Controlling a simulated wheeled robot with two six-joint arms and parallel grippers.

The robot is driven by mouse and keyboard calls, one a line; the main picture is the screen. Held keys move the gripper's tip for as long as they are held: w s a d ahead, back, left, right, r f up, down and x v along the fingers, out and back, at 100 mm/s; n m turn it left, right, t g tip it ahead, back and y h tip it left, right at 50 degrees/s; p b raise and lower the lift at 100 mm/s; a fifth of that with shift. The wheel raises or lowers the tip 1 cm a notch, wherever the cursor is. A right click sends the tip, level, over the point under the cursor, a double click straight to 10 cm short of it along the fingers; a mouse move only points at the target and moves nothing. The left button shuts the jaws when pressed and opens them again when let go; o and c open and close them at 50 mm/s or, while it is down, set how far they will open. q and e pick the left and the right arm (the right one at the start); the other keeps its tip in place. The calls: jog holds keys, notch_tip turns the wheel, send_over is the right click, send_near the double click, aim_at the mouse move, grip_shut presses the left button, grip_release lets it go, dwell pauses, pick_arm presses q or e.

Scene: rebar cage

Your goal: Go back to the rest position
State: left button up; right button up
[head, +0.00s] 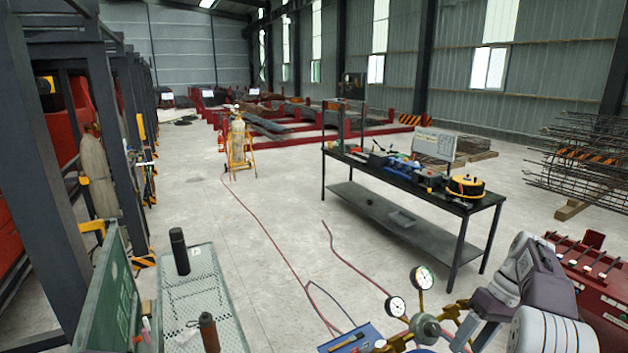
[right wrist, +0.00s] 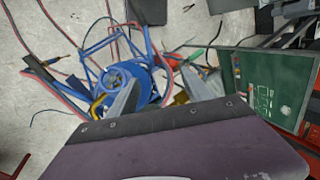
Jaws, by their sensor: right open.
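My right gripper (right wrist: 164,88) is open, its two grey fingers apart with nothing seen held between them. In the right wrist view it points down over a blue frame (right wrist: 97,45) with a round blue wheel or reel and tangled hoses; whether it touches any of this I cannot tell. In the head view my right arm comes in at the lower right, with its gripper beside the pressure gauges (head: 424,277). My left gripper is not in view.
A blue tray (head: 352,338) lies below the gauges. A red rack (head: 600,275) stands close at right. A green case (head: 92,300) and mesh table (head: 205,275) stand at left. A black workbench (head: 385,170) is ahead. Hoses (head: 270,238) cross the open middle floor.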

jog(key=s+a+f+n+h+b, duration=0.1)
jog(key=s+a+f+b, duration=0.1)
jog(key=a+f+b, duration=0.45)
jog(key=s+a+f+n+h+b, duration=0.1)
jog(key=s+a+n+b, duration=0.2)
jog(key=a, duration=0.6)
pick_arm(q)
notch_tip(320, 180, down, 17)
jog(key=b, duration=0.5)
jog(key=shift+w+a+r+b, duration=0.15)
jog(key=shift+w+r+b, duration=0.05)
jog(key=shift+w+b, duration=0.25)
pick_arm(e)
jog(key=s+a+f+m+t+h, duration=0.1)
jog(key=s+f+m, duration=0.2)
jog(key=f, duration=0.6)
jog(key=s+a+f+m+t+h, duration=0.1)
jog(key=s+f+m, duration=0.3)
jog(key=s+f, duration=0.3)
notch_tip(320, 180, down, 2)
jog(key=shift+a+f+t+h, duration=0.1)
jog(key=shift+a+t+h, duration=0.2)
jog(key=shift+a, duration=0.05)
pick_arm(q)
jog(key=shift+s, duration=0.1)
pick_arm(e)
jog(key=shift+s, duration=0.2)
